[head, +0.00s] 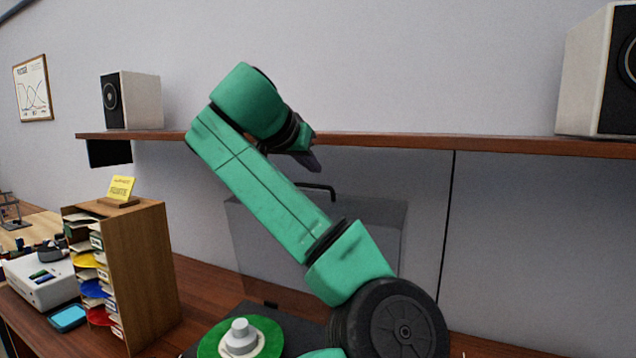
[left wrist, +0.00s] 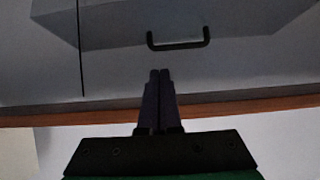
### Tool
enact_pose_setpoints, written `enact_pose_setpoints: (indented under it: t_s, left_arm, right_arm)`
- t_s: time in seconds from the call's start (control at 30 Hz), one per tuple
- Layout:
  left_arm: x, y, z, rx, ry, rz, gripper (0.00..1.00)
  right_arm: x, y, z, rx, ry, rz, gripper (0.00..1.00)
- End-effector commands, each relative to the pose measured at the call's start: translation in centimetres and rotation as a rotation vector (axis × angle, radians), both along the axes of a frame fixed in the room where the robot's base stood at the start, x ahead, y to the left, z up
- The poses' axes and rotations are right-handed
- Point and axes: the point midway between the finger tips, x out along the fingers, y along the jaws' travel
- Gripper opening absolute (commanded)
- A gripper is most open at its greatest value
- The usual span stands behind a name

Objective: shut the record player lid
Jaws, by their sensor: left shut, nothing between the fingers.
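The record player lid (head: 258,235) is a see-through grey panel standing raised in front of the wall in the head view. It has a black bar handle (head: 318,187) at its top edge; my green arm covers part of the lid. Below is the dark record player deck (head: 303,335) with a green record (head: 270,338). My left gripper (head: 313,163) is shut and empty, just above the handle in the picture. In the left wrist view its shut fingers (left wrist: 160,76) point toward the handle (left wrist: 178,44) and the lid (left wrist: 110,28), with a visible gap. My right gripper is not in view.
A wooden shelf (head: 400,143) runs along the wall above the lid, with a speaker (head: 143,100) at left and another (head: 582,80) at right. A wooden sorter (head: 150,270) with a yellow card (head: 121,188) stands left of the record player.

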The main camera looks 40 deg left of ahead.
Motion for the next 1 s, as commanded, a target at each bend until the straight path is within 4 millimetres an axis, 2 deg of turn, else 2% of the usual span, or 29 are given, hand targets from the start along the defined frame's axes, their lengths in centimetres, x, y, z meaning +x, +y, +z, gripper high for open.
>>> enact_pose_setpoints:
  t_s: [0.2, 0.4, 0.57, 1.0]
  left_arm:
    - [3.7, 1.2, -2.1, 0.000, 0.007, -0.001, 0.00]
    - [6.4, 2.0, -3.7, 0.000, 0.004, -0.001, 0.00]
    - [7.0, 2.2, -4.3, -0.002, 0.003, 0.001, 0.00]
    - [7.0, 2.8, -4.2, -0.001, 0.002, 0.000, 0.00]
  right_arm:
    - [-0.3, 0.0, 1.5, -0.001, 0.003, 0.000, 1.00]
    - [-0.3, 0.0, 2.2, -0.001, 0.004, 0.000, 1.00]
    - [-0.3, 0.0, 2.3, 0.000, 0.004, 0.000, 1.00]
    - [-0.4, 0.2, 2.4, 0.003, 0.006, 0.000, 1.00]
